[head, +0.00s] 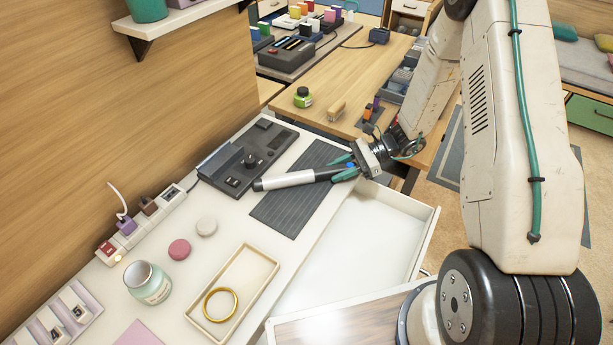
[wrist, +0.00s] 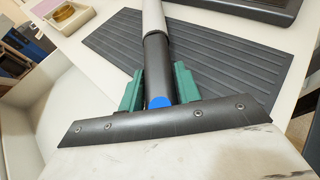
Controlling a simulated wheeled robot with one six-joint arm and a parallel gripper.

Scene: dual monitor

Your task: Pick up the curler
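The curler (head: 287,180) is a wand with a light silver barrel and a black handle that ends in a blue cap. It extends over the dark ribbed mat, with its barrel tip near the black device. In the wrist view its black handle (wrist: 157,68) runs between my two green fingers, and the blue end faces me. My gripper (head: 343,167) is at the handle end; in the wrist view the fingers (wrist: 158,88) press close on both sides with no clear gap. I cannot tell whether the curler touches the mat.
The ribbed mat (head: 296,200) lies on the white desk beside a black device (head: 247,158). An open white drawer (head: 375,232) is below my gripper. A tray (head: 250,270) with a gold ring (head: 220,304), a jar (head: 148,283) and a power strip (head: 133,229) are nearer left.

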